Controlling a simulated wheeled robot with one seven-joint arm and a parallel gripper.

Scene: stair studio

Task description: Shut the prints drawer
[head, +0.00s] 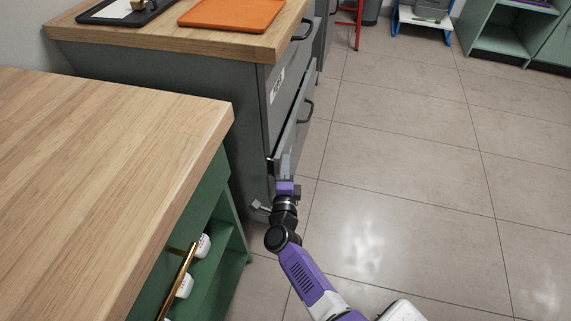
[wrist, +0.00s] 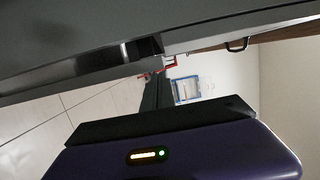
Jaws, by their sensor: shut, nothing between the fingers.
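The grey cabinet (head: 165,90) under a wooden top has a drawer (head: 298,122) standing a little out from its front, with a dark gap along its top edge. The drawer has a dark bar handle (head: 307,110). A white label (head: 277,87) above it is too small to read. My gripper (head: 284,165) is shut and empty at the near end of this drawer's front; I cannot tell if it touches. In the wrist view, the drawer's edge (wrist: 80,80) and dark gap run across above my purple gripper body.
A wooden counter (head: 90,160) with green shelves and a brass rail (head: 178,283) stands close on the left. An orange tray (head: 230,13) and a black tray (head: 125,10) lie on the cabinet. The tiled floor (head: 420,170) on the right is clear.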

